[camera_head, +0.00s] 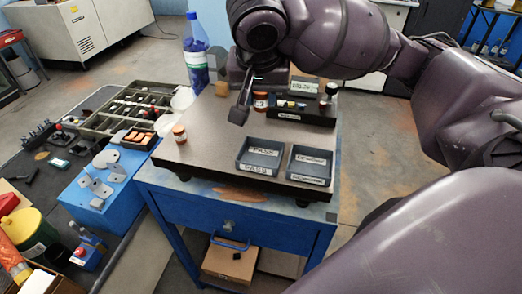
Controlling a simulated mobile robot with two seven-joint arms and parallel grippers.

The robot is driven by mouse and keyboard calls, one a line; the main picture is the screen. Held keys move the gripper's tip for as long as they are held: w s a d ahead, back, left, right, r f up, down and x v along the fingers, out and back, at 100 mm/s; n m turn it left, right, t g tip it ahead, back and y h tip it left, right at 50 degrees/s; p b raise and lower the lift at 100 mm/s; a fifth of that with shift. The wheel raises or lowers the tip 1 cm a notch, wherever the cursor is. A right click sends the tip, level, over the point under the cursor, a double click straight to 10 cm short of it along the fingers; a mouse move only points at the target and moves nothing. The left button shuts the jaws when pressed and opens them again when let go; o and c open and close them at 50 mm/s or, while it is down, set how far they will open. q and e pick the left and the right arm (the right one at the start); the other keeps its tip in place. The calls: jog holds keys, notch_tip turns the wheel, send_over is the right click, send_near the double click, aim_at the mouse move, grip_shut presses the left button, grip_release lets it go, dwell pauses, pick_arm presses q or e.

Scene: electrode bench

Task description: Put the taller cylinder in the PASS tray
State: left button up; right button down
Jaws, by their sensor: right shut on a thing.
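The PASS tray (257,169) is a dark, shallow, empty tray on the grey bench top, with its labels facing the front. My right gripper (240,110) is over the back middle of the bench top, to the upper left of this tray. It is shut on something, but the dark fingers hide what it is. An orange cylinder with a pale band (261,102) shows just right of the fingers; I cannot tell whether they touch it. A similar orange and white cylinder (179,133) stands upright at the bench's left edge. My left gripper is not in view.
A second dark labelled tray (310,165) stands right of the PASS tray. A dark rack (300,114) with small items is at the back right. A blue bottle (196,60) stands behind. The bench top left of the PASS tray is clear.

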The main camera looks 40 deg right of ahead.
jog(key=b, duration=0.1)
send_over(261, 154)
jog(key=s+a, duration=0.1)
notch_tip(261, 154, down, 10)
jog(key=shift+s+r, duration=0.1)
jog(key=shift+f, duration=1.9)
jog(key=shift+f, duration=0.1)
jog(key=c, duration=0.8)
grip_release()
jog(key=shift+b, duration=0.3)
jog(key=p+v, duration=0.2)
jog(key=v, duration=1)
